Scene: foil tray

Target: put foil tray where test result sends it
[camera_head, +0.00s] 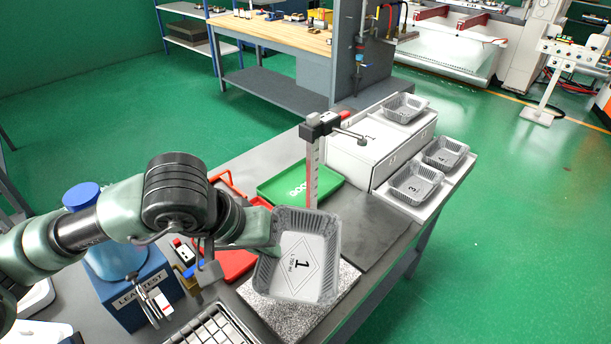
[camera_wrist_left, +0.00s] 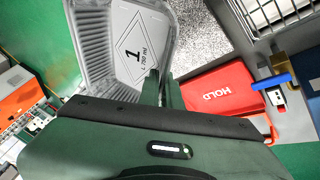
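My left gripper (camera_head: 268,240) is shut on the near-left wall of the foil tray (camera_head: 318,262), which bears a diamond label with a 1. The tray is held tilted above a speckled slab (camera_head: 335,318); its open side and label face the head camera. The left wrist view also shows the tray (camera_wrist_left: 128,85) against my gripper fingers (camera_wrist_left: 160,88). A red HOLD tray (camera_wrist_left: 225,92) lies beside the slab; in the head view (camera_head: 238,262) my arm covers much of it. A green tray (camera_head: 325,183) with partly hidden lettering lies behind. My right gripper is not in view.
A blue LEAK TEST unit (camera_head: 132,312) stands at left and a wire basket (camera_head: 205,335) at the front. A gauge post (camera_head: 312,170) rises behind the held tray. A white box (camera_head: 385,160) and several other foil trays (camera_head: 417,184) stand at right. The dark plate (camera_head: 375,235) is clear.

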